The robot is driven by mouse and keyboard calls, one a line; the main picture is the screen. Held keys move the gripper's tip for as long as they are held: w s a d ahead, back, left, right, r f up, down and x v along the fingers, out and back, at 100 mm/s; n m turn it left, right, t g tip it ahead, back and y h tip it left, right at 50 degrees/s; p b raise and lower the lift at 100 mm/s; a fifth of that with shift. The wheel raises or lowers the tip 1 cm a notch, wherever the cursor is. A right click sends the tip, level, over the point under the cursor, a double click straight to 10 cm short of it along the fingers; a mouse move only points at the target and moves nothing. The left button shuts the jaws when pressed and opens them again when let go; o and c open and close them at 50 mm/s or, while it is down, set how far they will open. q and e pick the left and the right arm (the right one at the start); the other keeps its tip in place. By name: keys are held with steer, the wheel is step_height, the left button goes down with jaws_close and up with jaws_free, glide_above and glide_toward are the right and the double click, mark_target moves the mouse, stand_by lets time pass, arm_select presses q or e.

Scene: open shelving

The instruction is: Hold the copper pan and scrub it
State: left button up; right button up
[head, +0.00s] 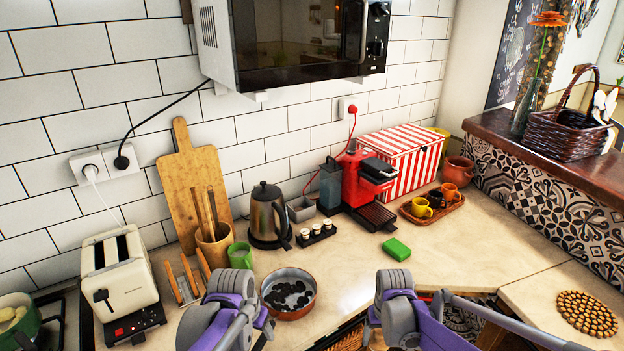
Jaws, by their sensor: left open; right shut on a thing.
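The round copper pan (289,312) sits on the counter near the front edge, with dark spots over its pale inside. No handle of it shows. A green sponge (396,249) lies flat on the counter, right of and behind the pan. My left gripper (238,312) is open, low in the view at the pan's left side, partly in front of it. My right gripper (385,318) is to the right of the pan, apart from its visible rim. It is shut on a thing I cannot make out. The fingertips of both grippers are hard to see.
A toaster (120,275), a wooden rack (185,283) and a green mug (240,255) stand left of the pan. A kettle (268,215), coffee machine (365,185) and cup tray (432,207) stand behind. A round woven mat (587,313) lies at right. The counter around the sponge is clear.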

mark_target(262, 338)
arm_select(q)
steer(key=shift+b+x, duration=1.4)
steer(key=shift+x, duration=1.8)
arm_select(e)
step_height(262, 338, down, 6)
steer(key=s, duration=0.2)
steer(key=shift+s+g, duration=0.25)
steer(key=shift+g, duration=0.05)
steer(key=shift+r, duration=0.15)
arm_select(q)
jaws_close()
steer(key=c, duration=0.6)
jaws_free()
jaws_close()
